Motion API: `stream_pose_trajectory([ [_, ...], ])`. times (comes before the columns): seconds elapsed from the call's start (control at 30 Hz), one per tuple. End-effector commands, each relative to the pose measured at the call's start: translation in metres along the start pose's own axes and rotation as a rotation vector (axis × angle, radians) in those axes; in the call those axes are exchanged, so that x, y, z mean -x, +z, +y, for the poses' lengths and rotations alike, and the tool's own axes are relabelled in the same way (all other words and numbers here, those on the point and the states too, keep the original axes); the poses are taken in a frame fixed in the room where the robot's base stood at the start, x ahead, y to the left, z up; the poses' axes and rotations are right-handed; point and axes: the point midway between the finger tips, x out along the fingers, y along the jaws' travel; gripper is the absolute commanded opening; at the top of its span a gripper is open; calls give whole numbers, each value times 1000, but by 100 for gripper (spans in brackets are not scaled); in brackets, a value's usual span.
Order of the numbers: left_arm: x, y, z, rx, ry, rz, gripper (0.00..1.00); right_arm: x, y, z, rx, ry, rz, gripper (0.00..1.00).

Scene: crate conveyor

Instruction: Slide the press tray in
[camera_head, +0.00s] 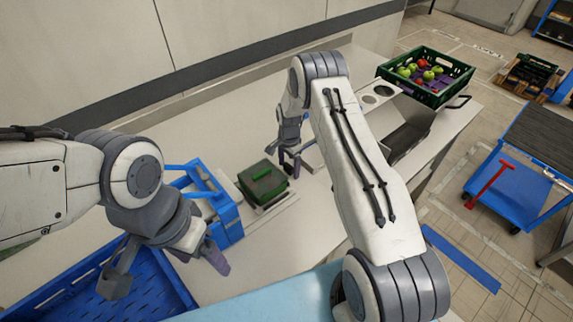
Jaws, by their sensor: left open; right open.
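A blue press-like frame (222,212) stands on the white counter left of centre. A flat grey tray (275,206) sticks out of its right side, and I take it to be the press tray. A dark green box with a bright green handle (264,183) sits on or just behind this tray; its underside is hidden. My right gripper (285,160) is open just behind and to the right of the green box; I cannot tell whether it touches it. My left gripper (165,272) is open, fingers wide apart, in front of the blue frame and above a blue crate, apart from the tray.
The blue crate (75,290) fills the lower left. A green crate (462,84) of apples and purple items stands at the counter's far right, beyond a sunken bin (408,138). A wall runs behind the counter. A blue cart (515,190) with a red handle stands on the floor.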

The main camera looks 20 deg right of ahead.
Motion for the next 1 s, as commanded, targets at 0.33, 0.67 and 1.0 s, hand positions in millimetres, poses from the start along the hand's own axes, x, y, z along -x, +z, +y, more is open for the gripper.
stream_pose_trajectory([
  [0.33, 0, 0, 0, 0, 0, 0, 78, -2, 1, -1, 2, 0, 0, 62],
  [0.67, 0, 0, 0, 0, 0, 0, 78, -2, 1, 1, 1, 3, -1, 0],
  [1.0, -9, 0, -1, 1, 0, 0, 78, -4, 70, 1, 8, 7, -2, 0],
])
